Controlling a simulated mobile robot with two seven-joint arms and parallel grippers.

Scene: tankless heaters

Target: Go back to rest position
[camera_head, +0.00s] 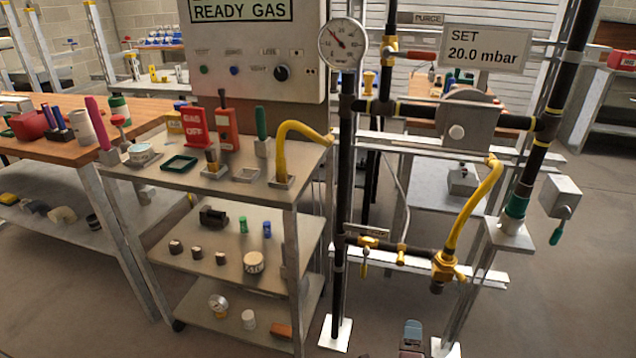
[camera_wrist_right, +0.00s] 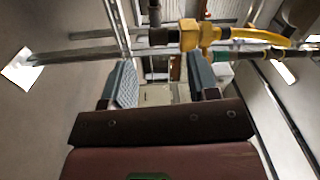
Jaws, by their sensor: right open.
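My right gripper (camera_head: 412,338) shows at the bottom edge of the head view, low in front of the pipe rig and apart from it. In the right wrist view its two grey fingers (camera_wrist_right: 161,80) stand wide apart with nothing held between them. The yellow hose (camera_head: 475,205) with its brass fitting (camera_head: 445,268) hangs on the rig above and to the right of the gripper. In the right wrist view the yellow fitting (camera_wrist_right: 190,36) lies beyond the fingertips. My left gripper is not in view.
A shelf cart (camera_head: 225,182) with tools stands at the left, with a wooden table (camera_head: 140,108) behind it. The black rig pipes (camera_head: 342,220) rise close to my right gripper. A pressure gauge (camera_head: 342,43) tops the rig. Bare floor (camera_head: 565,310) lies at the lower right.

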